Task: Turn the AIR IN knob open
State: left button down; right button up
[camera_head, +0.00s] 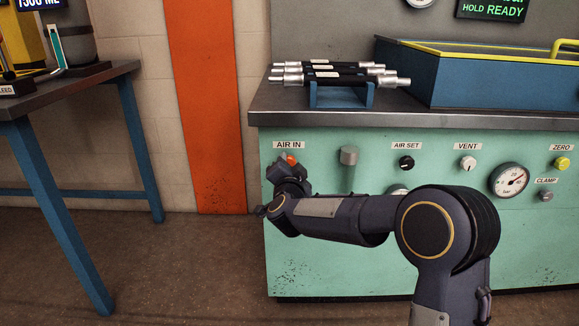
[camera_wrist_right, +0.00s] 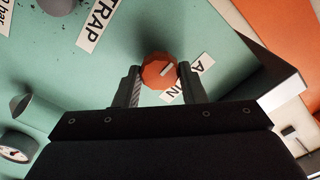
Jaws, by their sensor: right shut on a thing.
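The AIR IN knob (camera_wrist_right: 159,72) is orange-red with a pale pointer mark, on the green panel. In the head view a bit of the knob (camera_head: 291,160) shows below the AIR IN label (camera_head: 287,145), mostly hidden by my right gripper (camera_head: 284,166). In the right wrist view my right gripper (camera_wrist_right: 157,78) has a finger on each side of the knob and is shut on it. The AIR IN label (camera_wrist_right: 188,80) is partly covered by a finger. My left gripper is not in view.
A grey cylinder (camera_head: 348,156) sticks out right of the knob. The AIR SET knob (camera_head: 406,163), VENT knob (camera_head: 468,163) and a gauge (camera_head: 509,180) are farther right.

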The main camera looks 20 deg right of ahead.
jog(key=o, duration=1)
jog(key=p+v, duration=0.2)
jog(key=v, duration=0.6)
